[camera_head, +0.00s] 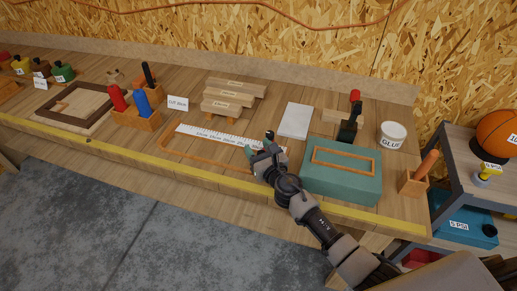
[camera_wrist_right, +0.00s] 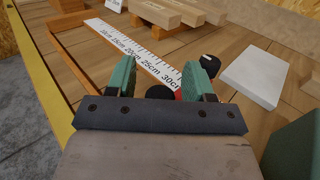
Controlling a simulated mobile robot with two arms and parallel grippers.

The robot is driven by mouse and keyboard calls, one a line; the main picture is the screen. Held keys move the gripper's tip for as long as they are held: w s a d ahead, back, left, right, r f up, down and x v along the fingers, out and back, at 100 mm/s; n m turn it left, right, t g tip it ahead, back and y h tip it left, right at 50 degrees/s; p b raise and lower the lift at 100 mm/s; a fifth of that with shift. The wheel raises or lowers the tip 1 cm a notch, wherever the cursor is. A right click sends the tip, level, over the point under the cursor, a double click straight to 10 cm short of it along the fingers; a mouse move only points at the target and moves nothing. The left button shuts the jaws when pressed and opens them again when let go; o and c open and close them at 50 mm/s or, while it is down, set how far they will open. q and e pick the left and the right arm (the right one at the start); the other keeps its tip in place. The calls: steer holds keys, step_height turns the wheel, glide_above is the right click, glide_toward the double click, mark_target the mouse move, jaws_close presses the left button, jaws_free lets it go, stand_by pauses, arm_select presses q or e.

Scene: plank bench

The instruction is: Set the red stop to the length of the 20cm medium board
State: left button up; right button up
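A white ruler (camera_head: 215,136) marked in centimetres lies along the bench; its marks up to 30cm show in the right wrist view (camera_wrist_right: 135,50). My right gripper (camera_head: 263,150) is at the ruler's right end, its green fingers spread apart. In the right wrist view a small red part, likely the red stop (camera_wrist_right: 178,95), shows low between the fingers beside a black knob; most of it is hidden. Several wooden boards (camera_head: 228,106) lie on supports behind the ruler; their labels are too small to read, so I cannot tell which is the 20cm medium board. My left gripper is out of view.
An orange outline (camera_head: 165,150) surrounds the ruler's left part. A pale slab (camera_head: 295,120) lies behind my right gripper. A teal box (camera_head: 342,185) stands close to its right, with a glue tub (camera_head: 392,135) beyond. A "cut" sign (camera_head: 178,103) stands left of the boards.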

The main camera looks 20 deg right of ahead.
jaws_close()
steer(key=w+a+b, duration=0.1)
steer(key=w+a, duration=0.1)
steer(key=a, duration=0.1)
steer(key=w+a+b, duration=0.1)
steer(key=w+a, duration=0.1)
steer(key=a, duration=0.1)
steer(key=w+a+b, duration=0.1)
steer(key=w+a, duration=0.2)
steer(key=a, duration=0.1)
steer(key=shift+a+f, duration=0.1)
steer(key=shift+s, duration=0.1)
steer(key=shift+s+d, duration=0.1)
steer(key=shift+d, duration=0.1)
steer(key=shift+o, duration=0.3)
jaws_free()
steer(key=shift+s+p, duration=0.3)
steer(key=shift+s, duration=0.05)
steer(key=s, duration=0.2)
steer(key=s+d+p, duration=0.1)
steer(key=s, duration=0.5)
steer(key=shift+s+d, duration=0.25)
steer(key=shift+d, duration=0.1)
steer(key=shift+s+d, duration=0.1)
steer(key=shift+s, duration=0.6)
